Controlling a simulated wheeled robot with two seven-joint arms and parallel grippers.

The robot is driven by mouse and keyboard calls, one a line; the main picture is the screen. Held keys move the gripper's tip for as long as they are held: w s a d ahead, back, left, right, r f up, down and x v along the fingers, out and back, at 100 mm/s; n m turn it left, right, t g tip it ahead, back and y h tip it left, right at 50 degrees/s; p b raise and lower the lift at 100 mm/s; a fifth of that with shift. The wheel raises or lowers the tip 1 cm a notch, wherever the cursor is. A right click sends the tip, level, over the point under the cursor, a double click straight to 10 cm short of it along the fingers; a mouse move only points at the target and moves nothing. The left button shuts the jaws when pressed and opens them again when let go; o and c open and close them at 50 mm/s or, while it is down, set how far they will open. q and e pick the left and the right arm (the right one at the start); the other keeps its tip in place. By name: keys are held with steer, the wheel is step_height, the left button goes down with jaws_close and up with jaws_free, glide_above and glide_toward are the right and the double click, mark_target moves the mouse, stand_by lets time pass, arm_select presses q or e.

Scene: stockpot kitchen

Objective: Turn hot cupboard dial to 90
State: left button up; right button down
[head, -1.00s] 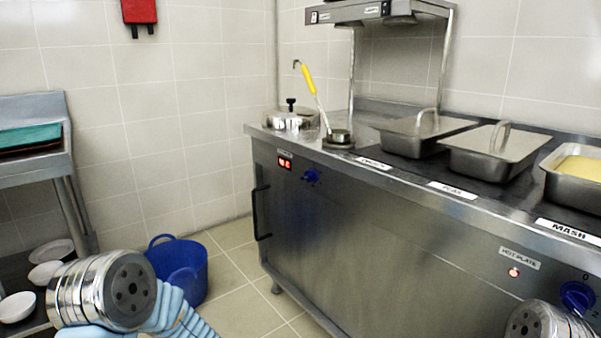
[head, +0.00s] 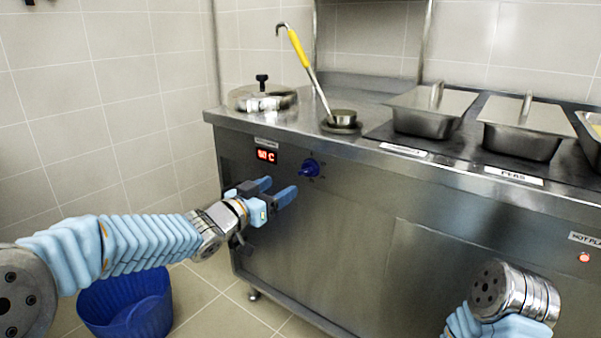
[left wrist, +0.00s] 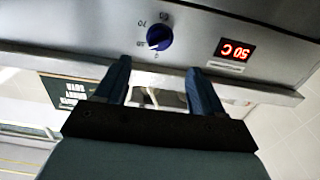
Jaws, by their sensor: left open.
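The blue hot cupboard dial (head: 309,168) is on the steel cupboard front (head: 330,210), right of a small red lit display (head: 266,156). My right gripper is out of view; only part of my right arm shows at the lower right.
A ladle with a yellow handle (head: 299,48) and a lidded pot (head: 262,98) stand on the counter above. Lidded pans (head: 430,108) are further right. A blue bucket (head: 127,303) stands on the floor below my left arm.

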mark_target(303, 174)
arm_select(q)
steer(key=p+x, duration=0.1)
steer(key=x, duration=1)
steer(key=shift+f, duration=0.1)
steer(key=shift+c, duration=0.3)
steer(key=shift+a, duration=0.1)
steer(key=c, duration=1)
